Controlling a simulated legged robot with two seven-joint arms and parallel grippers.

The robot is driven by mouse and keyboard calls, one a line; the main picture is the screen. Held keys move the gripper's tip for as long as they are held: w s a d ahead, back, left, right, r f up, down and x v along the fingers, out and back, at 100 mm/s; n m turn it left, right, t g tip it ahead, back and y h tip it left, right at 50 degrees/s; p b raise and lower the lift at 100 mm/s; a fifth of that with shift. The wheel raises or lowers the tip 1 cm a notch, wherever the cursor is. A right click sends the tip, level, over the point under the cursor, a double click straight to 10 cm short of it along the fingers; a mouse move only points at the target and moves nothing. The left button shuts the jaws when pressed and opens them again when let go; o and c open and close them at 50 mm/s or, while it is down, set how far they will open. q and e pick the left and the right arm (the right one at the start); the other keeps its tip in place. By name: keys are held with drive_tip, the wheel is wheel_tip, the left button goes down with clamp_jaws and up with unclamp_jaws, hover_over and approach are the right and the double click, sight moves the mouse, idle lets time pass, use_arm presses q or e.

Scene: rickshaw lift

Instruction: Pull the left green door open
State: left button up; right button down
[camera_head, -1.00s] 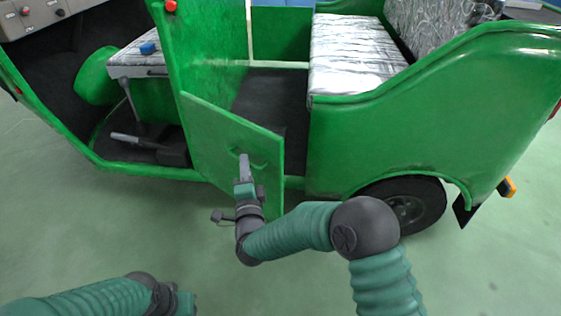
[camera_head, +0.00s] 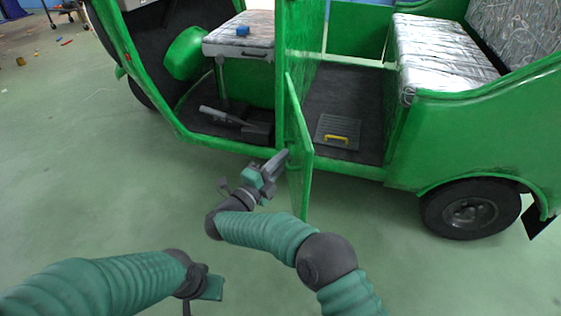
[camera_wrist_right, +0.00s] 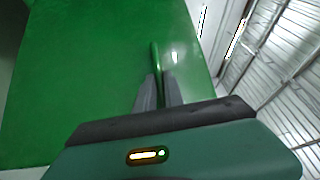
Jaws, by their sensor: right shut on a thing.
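The left green door (camera_head: 299,150) of the rickshaw stands swung outward in the head view, seen nearly edge-on, with the doorway beside it open. My right gripper (camera_head: 279,158) is at the door's left face, shut on the green door handle. In the right wrist view the handle (camera_wrist_right: 156,58) shows between the two dark fingers (camera_wrist_right: 158,92), with the door panel (camera_wrist_right: 85,70) filling the left. My left gripper (camera_head: 210,288) hangs low at the bottom left, away from the door; its fingers do not show clearly.
The green rickshaw (camera_head: 440,150) has a silver patterned rear seat (camera_head: 440,55) and a rear wheel (camera_head: 470,213). A dark case with a yellow handle (camera_head: 338,133) lies on its floor. A blue item (camera_head: 242,31) rests on the front seat.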

drive_tip(key=shift+w+f, duration=0.1)
drive_tip(key=shift+f, duration=0.05)
drive_tip(key=c, duration=1.5)
unclamp_jaws()
drive_tip(key=shift+w+f, duration=0.1)
drive_tip(key=shift+w, duration=0.05)
drive_tip(key=shift+o, duration=0.2)
drive_tip(key=shift+a, duration=0.1)
